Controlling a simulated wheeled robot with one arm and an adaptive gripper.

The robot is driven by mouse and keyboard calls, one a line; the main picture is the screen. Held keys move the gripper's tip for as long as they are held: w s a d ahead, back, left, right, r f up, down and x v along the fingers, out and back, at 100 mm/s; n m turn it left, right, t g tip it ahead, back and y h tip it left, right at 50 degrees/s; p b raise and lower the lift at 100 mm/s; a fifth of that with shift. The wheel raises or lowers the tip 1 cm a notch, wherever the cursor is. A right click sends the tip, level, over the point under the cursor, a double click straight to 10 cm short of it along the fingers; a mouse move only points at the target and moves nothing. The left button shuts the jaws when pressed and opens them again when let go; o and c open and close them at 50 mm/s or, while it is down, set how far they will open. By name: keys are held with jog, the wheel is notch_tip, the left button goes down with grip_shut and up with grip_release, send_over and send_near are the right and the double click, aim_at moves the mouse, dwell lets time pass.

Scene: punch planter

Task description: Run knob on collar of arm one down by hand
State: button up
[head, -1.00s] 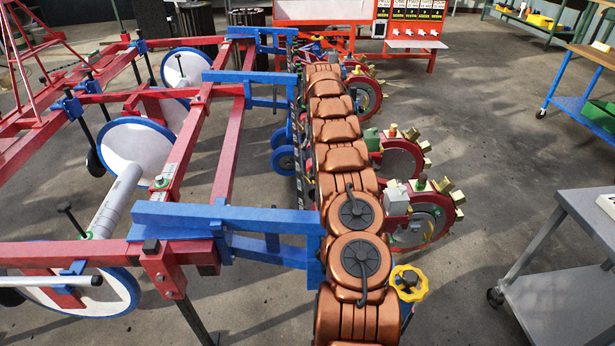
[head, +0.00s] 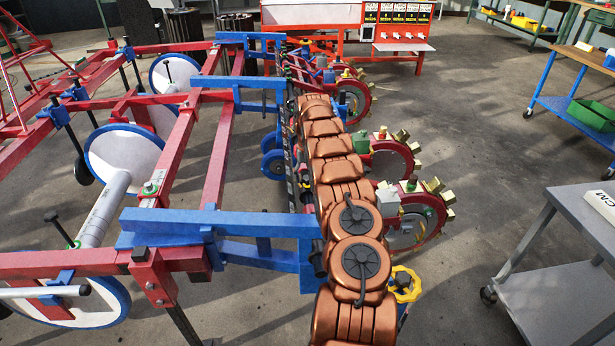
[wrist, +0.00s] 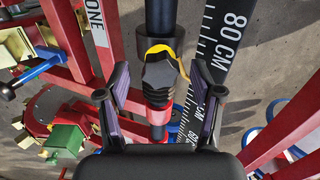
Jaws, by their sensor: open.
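In the wrist view a dark faceted knob (wrist: 160,76) with a yellow strip across its upper edge stands at the centre. It sits against a dark collar (wrist: 158,45) around a round bar. My gripper (wrist: 160,82) is open, one finger left of the knob and one right, with gaps on both sides. I cannot tell how far beyond the fingertips the knob is. A red arm labelled ONE (wrist: 97,38) runs at the left. In the head view my own copper arm hides the gripper and knob.
A black scale marked 80 CM (wrist: 228,38) runs close to the right finger. In the head view, a red and blue toolbar frame (head: 215,222) fills the left. A grey cart (head: 560,245) stands at the right, with clear floor between it and the planter units.

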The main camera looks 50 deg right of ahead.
jog(key=c, duration=1.1)
jog(key=shift+a+m, duration=0.1)
jog(key=shift+m, duration=0.2)
jog(key=shift+r+m+p, duration=0.1)
jog(key=shift+m+p, duration=0.25)
jog(key=shift+m, duration=0.65)
jog(key=shift+m+p, duration=0.4)
jog(key=shift+m, duration=1.2)
jog(key=o, duration=1.1)
